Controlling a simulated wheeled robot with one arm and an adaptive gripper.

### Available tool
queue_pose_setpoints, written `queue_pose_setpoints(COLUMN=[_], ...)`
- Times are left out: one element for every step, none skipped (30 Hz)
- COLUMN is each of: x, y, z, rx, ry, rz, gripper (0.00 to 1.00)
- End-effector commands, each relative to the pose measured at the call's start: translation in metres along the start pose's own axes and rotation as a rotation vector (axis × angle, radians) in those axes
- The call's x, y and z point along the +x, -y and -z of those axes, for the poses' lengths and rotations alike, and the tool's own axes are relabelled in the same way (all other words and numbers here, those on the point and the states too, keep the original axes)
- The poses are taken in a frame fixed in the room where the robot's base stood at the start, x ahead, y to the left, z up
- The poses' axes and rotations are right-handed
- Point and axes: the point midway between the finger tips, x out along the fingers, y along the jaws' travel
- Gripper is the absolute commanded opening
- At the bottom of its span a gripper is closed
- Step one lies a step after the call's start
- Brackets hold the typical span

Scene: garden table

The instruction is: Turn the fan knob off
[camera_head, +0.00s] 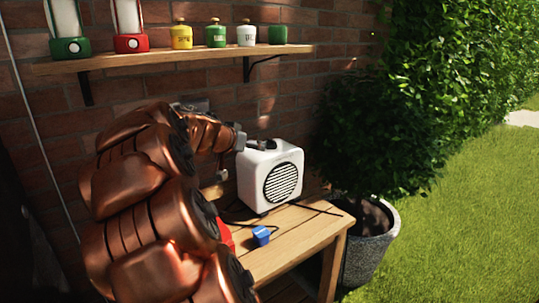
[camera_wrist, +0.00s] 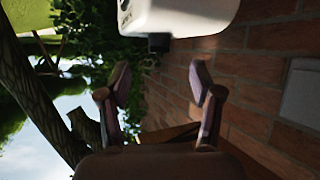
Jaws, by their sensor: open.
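The white fan (camera_head: 253,180), a boxy unit with a round black grille, stands on the wooden table. My gripper (camera_head: 258,145) is at the fan's top, reaching in from the left; whether it touches the fan cannot be told. In the wrist view my gripper (camera_wrist: 160,76) is open, with its two fingers apart and nothing between them. The fan's white body (camera_wrist: 185,15) shows at the top edge there, beyond the fingertips. Small dark dial-like details (camera_wrist: 125,14) show on its left part; I cannot tell the knob's setting. The knob is not clear in the head view.
A blue block (camera_head: 261,236) and dark cables lie on the table (camera_head: 290,236), with a red thing (camera_head: 226,236) partly behind my arm. A shelf (camera_head: 180,58) with lanterns and canisters hangs on the brick wall above. A potted bush (camera_head: 372,240) stands right of the table.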

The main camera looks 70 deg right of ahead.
Motion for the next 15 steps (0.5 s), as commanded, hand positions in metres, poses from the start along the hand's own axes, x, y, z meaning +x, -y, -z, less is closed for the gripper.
queue_pose_setpoints(x=[0.016, 0.022, 0.028, 0.032, 0.034, 0.037, 0.039, 0.041, 0.043, 0.045, 0.047, 0.05, 0.053, 0.056, 0.062], y=[-0.001, -0.001, -0.001, -0.002, -0.002, -0.002, -0.002, -0.003, -0.002, -0.002, -0.002, -0.002, -0.002, -0.002, -0.002], z=[0.0, 0.003, 0.006, 0.008, 0.01, 0.012, 0.013, 0.015, 0.015, 0.016, 0.017, 0.017, 0.017, 0.018, 0.018], rx=[0.02, 0.031, 0.045, 0.053, 0.06, 0.066, 0.07, 0.073, 0.077, 0.078, 0.078, 0.077, 0.076, 0.076, 0.076], ry=[-0.021, -0.033, -0.045, -0.053, -0.06, -0.067, -0.071, -0.073, -0.075, -0.076, -0.077, -0.077, -0.076, -0.076, -0.075], rz=[-0.006, -0.007, -0.008, -0.009, -0.009, -0.009, -0.009, -0.009, -0.009, -0.008, -0.008, -0.008, -0.008, -0.008, -0.009], gripper=[0.65, 0.65, 0.65, 0.65, 0.65, 0.65, 0.65, 0.65, 0.65, 0.65, 0.65, 0.65, 0.65, 0.65, 0.65])
